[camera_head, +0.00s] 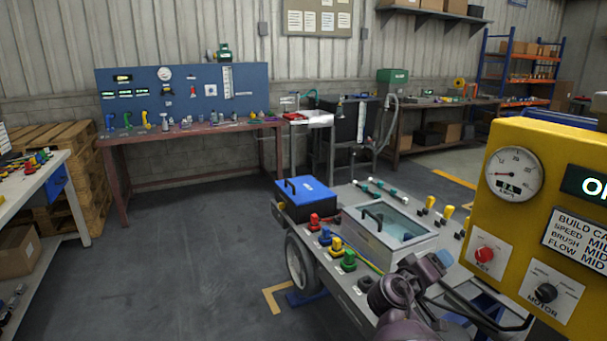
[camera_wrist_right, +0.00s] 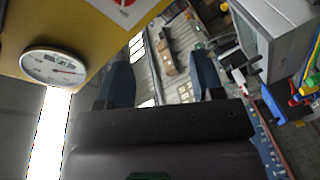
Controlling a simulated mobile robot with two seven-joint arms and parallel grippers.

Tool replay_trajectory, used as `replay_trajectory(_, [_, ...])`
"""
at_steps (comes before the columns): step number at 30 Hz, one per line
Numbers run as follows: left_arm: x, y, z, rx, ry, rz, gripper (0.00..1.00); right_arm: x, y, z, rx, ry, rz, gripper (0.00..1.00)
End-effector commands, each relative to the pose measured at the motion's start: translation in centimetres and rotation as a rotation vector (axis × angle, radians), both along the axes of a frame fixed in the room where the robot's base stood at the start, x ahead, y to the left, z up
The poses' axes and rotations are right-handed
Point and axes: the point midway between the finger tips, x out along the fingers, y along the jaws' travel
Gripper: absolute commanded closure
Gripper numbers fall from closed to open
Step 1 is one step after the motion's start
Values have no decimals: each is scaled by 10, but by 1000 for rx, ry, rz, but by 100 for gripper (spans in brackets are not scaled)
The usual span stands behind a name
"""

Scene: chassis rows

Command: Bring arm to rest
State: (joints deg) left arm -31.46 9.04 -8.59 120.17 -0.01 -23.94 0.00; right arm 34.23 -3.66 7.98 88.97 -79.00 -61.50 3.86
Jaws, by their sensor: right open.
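My right gripper (camera_head: 441,262) is at the lower right of the head view, over the near side of the wheeled cart (camera_head: 345,289) and beside the yellow control panel (camera_head: 535,225). In the right wrist view my right gripper (camera_wrist_right: 162,82) shows two blue-grey fingers spread apart with nothing between them. The dark arm behind it comes in from the bottom edge of the head view. My left gripper is not in view.
The cart carries a blue box (camera_head: 306,197), a clear-lidded grey box (camera_head: 390,238) and several coloured knobs. The yellow panel has a gauge (camera_head: 514,173) and a red button (camera_head: 486,254). Open floor (camera_head: 200,230) lies left of the cart.

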Motion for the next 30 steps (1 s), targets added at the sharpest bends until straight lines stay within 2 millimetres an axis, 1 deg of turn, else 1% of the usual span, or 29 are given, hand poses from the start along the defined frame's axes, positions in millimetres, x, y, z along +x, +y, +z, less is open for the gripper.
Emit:
replay_trajectory(1, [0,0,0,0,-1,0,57,8,10,6,49,-35,75,39])
replay_trajectory(3, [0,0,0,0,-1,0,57,16,22,10,120,-81,185,39])
replay_trajectory(5, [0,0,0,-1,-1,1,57,17,32,8,179,-110,271,39])
replay_trajectory(8, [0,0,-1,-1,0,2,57,10,44,-2,275,-154,403,39])
replay_trajectory(11, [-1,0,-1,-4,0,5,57,-7,55,-18,375,-190,521,39])
replay_trajectory(14, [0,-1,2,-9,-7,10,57,-33,63,-37,481,-219,621,39])
replay_trajectory(15, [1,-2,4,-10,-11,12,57,-45,66,-44,522,-229,653,39])
replay_trajectory(17, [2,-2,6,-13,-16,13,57,-64,69,-55,582,-242,692,39])
replay_trajectory(20, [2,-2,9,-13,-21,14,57,-97,73,-74,676,-254,738,39])
replay_trajectory(21, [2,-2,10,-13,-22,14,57,-110,74,-80,713,-258,751,39])
replay_trajectory(26, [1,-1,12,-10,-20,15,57,-168,75,-108,848,-253,767,39])
replay_trajectory(27, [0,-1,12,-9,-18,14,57,-184,74,-116,879,-245,764,39])
replay_trajectory(29, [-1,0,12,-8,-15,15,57,-207,73,-126,921,-232,754,39])
replay_trajectory(30, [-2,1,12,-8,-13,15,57,-223,72,-134,948,-219,743,39])
